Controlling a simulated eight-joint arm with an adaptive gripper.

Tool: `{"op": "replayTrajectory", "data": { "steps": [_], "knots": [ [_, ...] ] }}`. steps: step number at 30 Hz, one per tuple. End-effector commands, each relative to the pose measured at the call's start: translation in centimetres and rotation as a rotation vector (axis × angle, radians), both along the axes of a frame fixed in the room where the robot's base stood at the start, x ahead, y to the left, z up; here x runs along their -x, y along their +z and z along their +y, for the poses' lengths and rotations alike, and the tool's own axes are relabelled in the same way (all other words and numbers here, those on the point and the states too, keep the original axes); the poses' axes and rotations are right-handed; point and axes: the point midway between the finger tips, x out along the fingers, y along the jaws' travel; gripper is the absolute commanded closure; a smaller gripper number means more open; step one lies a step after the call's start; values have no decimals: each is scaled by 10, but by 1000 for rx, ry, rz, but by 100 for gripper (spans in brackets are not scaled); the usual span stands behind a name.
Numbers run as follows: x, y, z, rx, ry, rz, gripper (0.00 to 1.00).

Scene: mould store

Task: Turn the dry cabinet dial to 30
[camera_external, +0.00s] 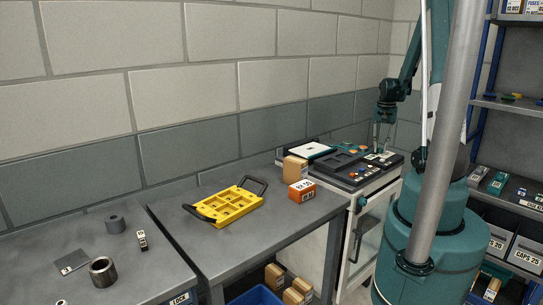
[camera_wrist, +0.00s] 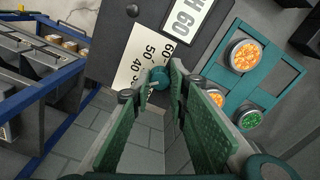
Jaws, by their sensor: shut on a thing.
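The dry cabinet (camera_external: 376,208) stands at the right end of the bench, with a dark top. In the wrist view the small teal dial (camera_wrist: 158,76) sits between my fingertips, beside a white scale card (camera_wrist: 141,58) that reads 60, 50, 40 and a partly hidden number. A small light mark shows at the dial's left side; I cannot tell exactly which number it points to. My gripper (camera_wrist: 160,84) is shut on the dial, with green pads on both sides. In the external view my gripper (camera_external: 383,143) is over the cabinet top; the dial is too small to make out there.
A teal tray (camera_wrist: 231,84) with jars of orange and green beads lies right of the dial. A label (camera_wrist: 185,18) ending in "H 60" is above. A yellow tray (camera_external: 229,204) and an orange box (camera_external: 301,191) are on the bench. Shelving (camera_external: 507,104) stands at right.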

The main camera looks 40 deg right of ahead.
Motion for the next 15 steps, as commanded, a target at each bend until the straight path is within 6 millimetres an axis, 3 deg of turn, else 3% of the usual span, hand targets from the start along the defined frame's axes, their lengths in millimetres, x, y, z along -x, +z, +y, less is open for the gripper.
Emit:
{"op": "replayTrajectory", "data": {
  "steps": [2,3,6,15],
  "knots": [
    [-1,0,-1,1,0,0,95],
    [-1,0,-1,1,0,0,79],
    [0,0,-1,1,0,0,68],
    [0,0,0,0,1,0,68]
  ]
}}
